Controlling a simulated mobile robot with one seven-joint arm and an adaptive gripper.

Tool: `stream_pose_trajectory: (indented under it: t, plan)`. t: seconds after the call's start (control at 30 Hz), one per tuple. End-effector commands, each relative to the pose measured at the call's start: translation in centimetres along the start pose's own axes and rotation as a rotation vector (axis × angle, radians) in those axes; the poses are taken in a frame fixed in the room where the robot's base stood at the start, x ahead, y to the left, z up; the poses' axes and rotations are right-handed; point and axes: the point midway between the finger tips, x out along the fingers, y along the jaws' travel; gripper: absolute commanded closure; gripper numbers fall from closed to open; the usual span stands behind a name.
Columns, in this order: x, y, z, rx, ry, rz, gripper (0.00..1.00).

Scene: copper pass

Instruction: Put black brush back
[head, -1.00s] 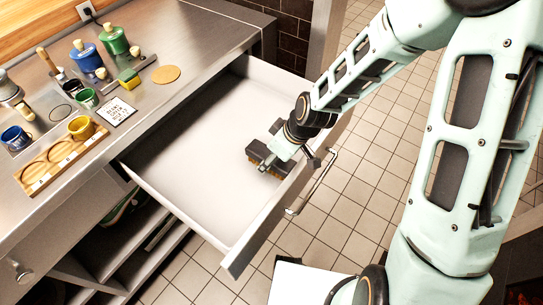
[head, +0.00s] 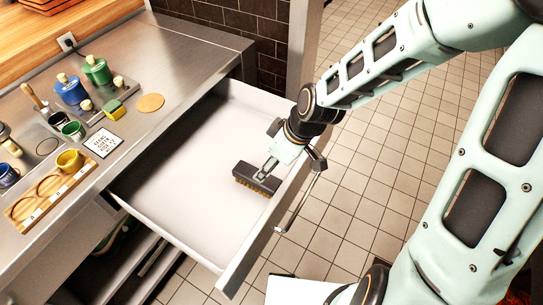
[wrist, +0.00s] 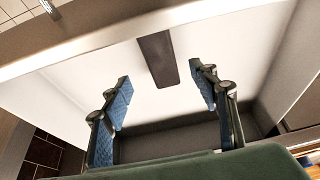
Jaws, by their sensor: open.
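The black brush (head: 257,179), with brown bristles along its lower edge, is inside the open white drawer (head: 175,205), towards the drawer's front side. In the wrist view the brush shows as a dark bar (wrist: 157,60) against the white drawer floor. My gripper (head: 266,166) is over the drawer, close to the brush. In the wrist view my gripper (wrist: 162,90) has its two blue-padded fingers wide apart, with the near end of the brush in line with the gap between them. I cannot tell whether the fingers touch it.
The steel counter (head: 185,62) beside the drawer holds paint pots, a wooden holder (head: 50,195), a sign card (head: 103,143), a sponge (head: 115,110) and a round cork mat (head: 150,103). The drawer's front wall and handle (head: 300,205) stand close to my gripper. The rest of the drawer looks empty.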

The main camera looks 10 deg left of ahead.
Motion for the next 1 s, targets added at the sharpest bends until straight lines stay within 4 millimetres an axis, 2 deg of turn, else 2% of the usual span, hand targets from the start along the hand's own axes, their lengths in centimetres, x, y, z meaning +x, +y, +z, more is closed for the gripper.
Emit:
stream_pose_trajectory:
  t: [0.03,0.23,0.83,0.93,1.0]
  plan:
    - [-0.7,0.0,0.0,0.002,0.000,0.001,0.45]
    - [-1.6,0.0,0.0,0.000,0.000,0.000,0.45]
    - [-1.6,0.1,0.0,0.000,0.000,0.001,0.45]
    - [-1.5,0.8,-0.5,-0.002,0.000,0.020,0.45]
    - [-1.3,2.1,-1.1,-0.004,0.001,0.050,0.45]
